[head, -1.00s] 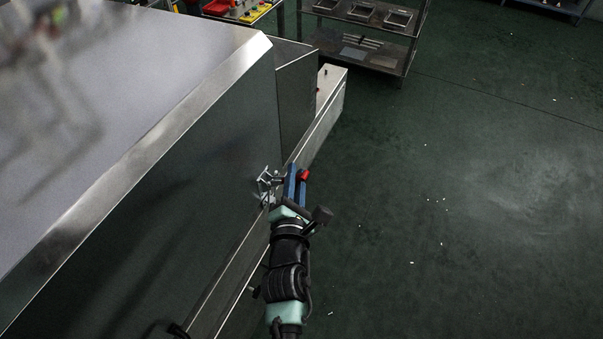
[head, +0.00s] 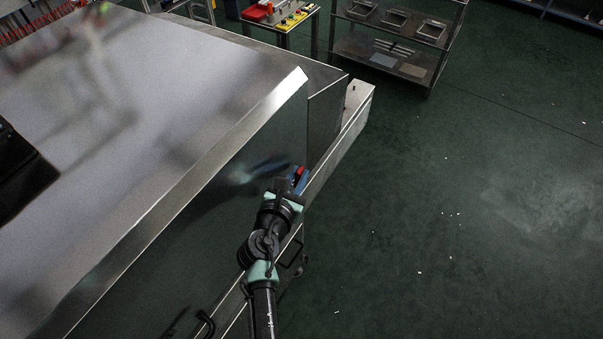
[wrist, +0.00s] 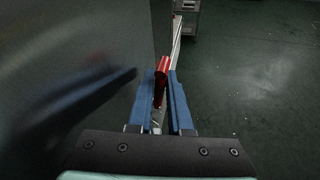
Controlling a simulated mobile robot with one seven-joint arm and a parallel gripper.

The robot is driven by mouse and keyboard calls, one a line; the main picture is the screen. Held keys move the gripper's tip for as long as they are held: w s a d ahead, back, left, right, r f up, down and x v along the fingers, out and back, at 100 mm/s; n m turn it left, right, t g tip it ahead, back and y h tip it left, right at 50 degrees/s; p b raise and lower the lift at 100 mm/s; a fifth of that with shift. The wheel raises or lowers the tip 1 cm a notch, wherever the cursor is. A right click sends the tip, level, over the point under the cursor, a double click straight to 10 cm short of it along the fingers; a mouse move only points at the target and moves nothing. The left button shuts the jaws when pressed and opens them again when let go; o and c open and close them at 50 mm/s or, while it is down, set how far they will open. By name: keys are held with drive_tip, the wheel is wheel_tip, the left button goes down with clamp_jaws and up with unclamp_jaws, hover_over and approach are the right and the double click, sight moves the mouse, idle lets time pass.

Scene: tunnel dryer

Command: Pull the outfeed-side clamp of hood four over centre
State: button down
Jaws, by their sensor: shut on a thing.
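The hood (head: 255,160) is a large brushed-steel box filling the left of the head view. The clamp's red handle (wrist: 161,82) stands between the two blue fingers of my gripper (wrist: 163,88) in the wrist view, and the fingers are shut on it. In the head view my gripper (head: 299,180) is close against the hood's side wall near its far corner, with a bit of red handle (head: 301,171) showing. The clamp's metal linkage is mostly hidden by my gripper and wrist; a small bright piece of metal (wrist: 157,118) shows below the handle.
A narrow steel ledge (head: 345,140) runs along the hood's foot. A black handle (head: 204,323) sticks out nearer me. A dark shelf rack (head: 400,66) and a table with red and yellow items (head: 281,14) stand beyond. The green floor to the right is open.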

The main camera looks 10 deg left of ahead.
idle(0.4)
drive_tip(key=c, duration=0.8)
unclamp_jaws()
drive_tip(key=shift+a, duration=0.1)
drive_tip(key=shift+c, duration=0.2)
